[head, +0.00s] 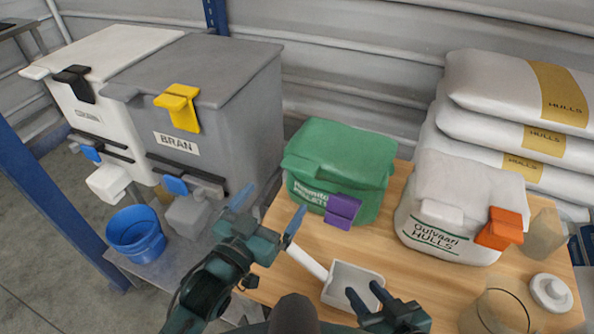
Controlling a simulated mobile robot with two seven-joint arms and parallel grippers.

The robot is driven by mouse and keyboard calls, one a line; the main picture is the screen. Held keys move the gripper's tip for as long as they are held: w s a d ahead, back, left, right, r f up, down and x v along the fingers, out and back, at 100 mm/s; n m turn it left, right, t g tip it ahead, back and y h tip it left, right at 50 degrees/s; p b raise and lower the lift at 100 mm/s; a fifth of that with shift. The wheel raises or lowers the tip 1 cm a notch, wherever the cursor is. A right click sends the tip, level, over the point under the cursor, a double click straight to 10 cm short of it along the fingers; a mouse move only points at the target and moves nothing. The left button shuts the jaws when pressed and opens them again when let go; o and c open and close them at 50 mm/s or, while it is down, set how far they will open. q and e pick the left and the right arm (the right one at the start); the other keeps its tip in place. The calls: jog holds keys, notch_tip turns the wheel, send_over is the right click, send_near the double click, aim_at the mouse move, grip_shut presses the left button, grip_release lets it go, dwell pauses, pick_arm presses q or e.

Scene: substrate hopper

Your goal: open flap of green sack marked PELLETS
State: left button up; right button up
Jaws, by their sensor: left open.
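The green sack (338,165) stands upright on the wooden table, its front partly lettered with PELLETS. Its top is folded over and closed. A purple clip (342,210) sits at the front right edge of the fold. My left gripper (268,210) is open and empty, in front of the sack's lower left side and left of the clip. Whether it touches the sack cannot be told.
A white HULLS sack (450,240) with an orange clip (500,228) stands to the right. A grey BRAN bin (225,110) with a yellow latch (180,105) and a blue bucket (137,234) are at left. A clear jar (497,312) and white lid (551,292) are front right.

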aim_at(296, 170)
pick_arm(q)
jog(key=x, duration=0.9)
jog(key=shift+w+d+b, duration=0.15)
jog(key=shift+w+b, duration=0.15)
jog(key=shift+b, duration=0.05)
pick_arm(e)
jog(key=shift+d, duration=0.1)
pick_arm(q)
jog(key=shift+w+d, duration=0.2)
jog(key=shift+w, duration=0.2)
pick_arm(e)
jog(key=shift+s+d+r, duration=0.1)
